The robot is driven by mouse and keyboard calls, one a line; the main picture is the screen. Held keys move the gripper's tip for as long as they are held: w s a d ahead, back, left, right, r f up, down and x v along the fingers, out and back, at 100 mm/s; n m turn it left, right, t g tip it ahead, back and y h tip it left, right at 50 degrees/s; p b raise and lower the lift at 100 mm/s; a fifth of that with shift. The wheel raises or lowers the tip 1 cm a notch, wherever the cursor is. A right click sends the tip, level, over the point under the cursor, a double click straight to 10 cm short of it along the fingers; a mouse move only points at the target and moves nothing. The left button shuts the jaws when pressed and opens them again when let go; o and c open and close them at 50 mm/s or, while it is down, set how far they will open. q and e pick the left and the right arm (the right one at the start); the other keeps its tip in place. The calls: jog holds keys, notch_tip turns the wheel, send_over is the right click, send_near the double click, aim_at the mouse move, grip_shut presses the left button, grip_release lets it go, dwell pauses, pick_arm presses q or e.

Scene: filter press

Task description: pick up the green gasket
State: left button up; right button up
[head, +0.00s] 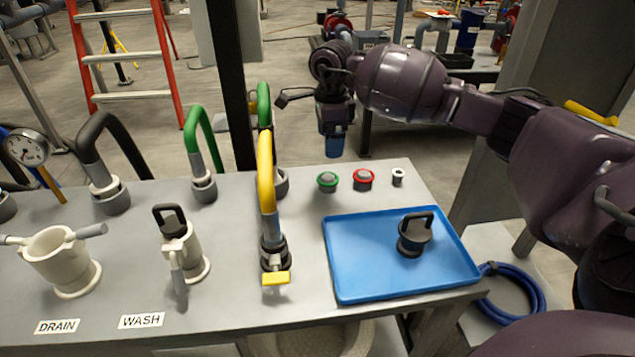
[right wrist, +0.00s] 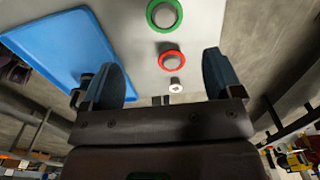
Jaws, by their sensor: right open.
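The green gasket (head: 327,181) is a green ring around a grey round centre, on the grey table near its far edge. It also shows in the right wrist view (right wrist: 164,14) at the top, beyond the fingertips. My right gripper (head: 334,147) is above and behind the table's far edge, pointing down, apart from the gasket. In the right wrist view its two blue fingers (right wrist: 168,75) are spread with nothing between them in contact. My left gripper is not in view.
A similar red ring (head: 363,179) and a small white piece (head: 398,176) sit right of the green gasket. A blue tray (head: 344,270) holds a black-handled plug (head: 414,234). A yellow-handled valve (head: 267,195) and green-handled hose ends (head: 203,160) stand to the left.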

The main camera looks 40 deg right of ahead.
jog(key=b, duration=0.1)
send_over(330, 176)
jog(key=f, duration=0.5)
jog(key=shift+s+a, duration=0.3)
jog(key=shift+a, duration=0.1)
jog(key=shift+w+d+f+b, duration=0.15)
jog(key=shift+f+b, duration=0.25)
jog(key=shift+f, duration=0.9)
jog(key=shift+w+d+f+b, duration=0.1)
jog(key=shift+d+f+b, duration=0.2)
jog(key=shift+f, duration=1)
jog(key=shift+a+f, duration=0.1)
jog(key=shift+f, duration=0.15)
jog(key=c, duration=0.7)
